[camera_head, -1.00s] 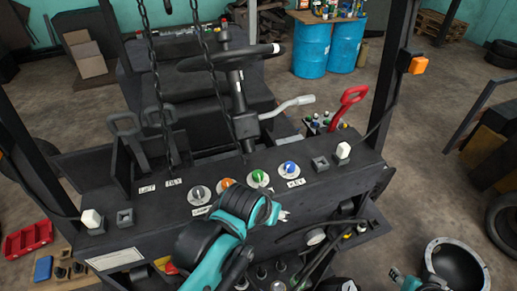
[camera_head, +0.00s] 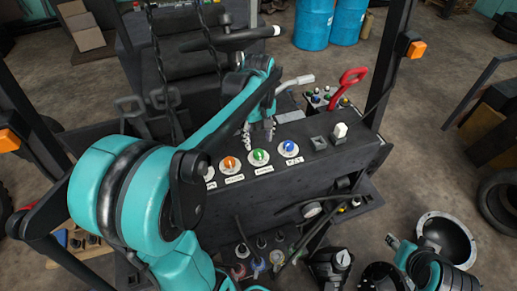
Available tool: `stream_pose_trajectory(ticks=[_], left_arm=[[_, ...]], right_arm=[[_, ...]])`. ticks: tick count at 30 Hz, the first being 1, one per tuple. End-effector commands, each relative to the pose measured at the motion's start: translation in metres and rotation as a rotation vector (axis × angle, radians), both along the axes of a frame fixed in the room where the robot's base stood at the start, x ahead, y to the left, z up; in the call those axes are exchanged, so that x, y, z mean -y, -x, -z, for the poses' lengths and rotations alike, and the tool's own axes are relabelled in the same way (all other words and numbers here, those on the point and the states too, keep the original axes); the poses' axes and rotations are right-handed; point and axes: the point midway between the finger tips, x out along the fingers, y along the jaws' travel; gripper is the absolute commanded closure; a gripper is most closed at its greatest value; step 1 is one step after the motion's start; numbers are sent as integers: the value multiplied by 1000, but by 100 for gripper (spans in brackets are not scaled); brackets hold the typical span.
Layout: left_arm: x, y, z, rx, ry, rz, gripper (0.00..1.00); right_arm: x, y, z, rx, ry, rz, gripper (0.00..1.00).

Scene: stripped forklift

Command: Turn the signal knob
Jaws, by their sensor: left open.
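A row of round knobs sits on the dark front panel (camera_head: 330,160) of the forklift: an orange one (camera_head: 230,163), a green one (camera_head: 260,156), a blue one (camera_head: 289,147), and a pale one at the left, partly hidden by my left arm. Small white labels lie below them, too small to read, so I cannot tell which is the signal knob. My left gripper (camera_head: 259,136) is open and points down just behind the panel's knob row, above and beyond the green knob, apparently apart from it. My right arm shows at the lower right; its gripper's state is unclear.
The steering wheel (camera_head: 230,39) and a red lever (camera_head: 350,80) stand behind. Hanging chains and dark uprights (camera_head: 390,70) frame the panel. Hoses hang below it.

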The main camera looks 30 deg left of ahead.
Motion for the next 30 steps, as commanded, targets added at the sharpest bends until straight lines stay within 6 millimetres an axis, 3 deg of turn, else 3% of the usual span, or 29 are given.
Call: stream_pose_trajectory(ticks=[9, 21, 23, 27, 30], left_arm=[[0, 0, 48, 1, 0, 2, 47], [0, 0, 59, 2, -1, 3, 47], [0, 0, 59, 2, -1, 3, 60], [0, 0, 59, 3, -1, 3, 97], [0, 0, 59, 3, -1, 3, 97]], right_arm=[[0, 0, -4, 0, 0, 0, 60], [0, 0, -5, 0, 0, 0, 60], [0, 0, -5, 0, 0, 0, 60], [0, 0, -5, 0, 0, 0, 60], [0, 0, -5, 0, 0, 0, 60]])
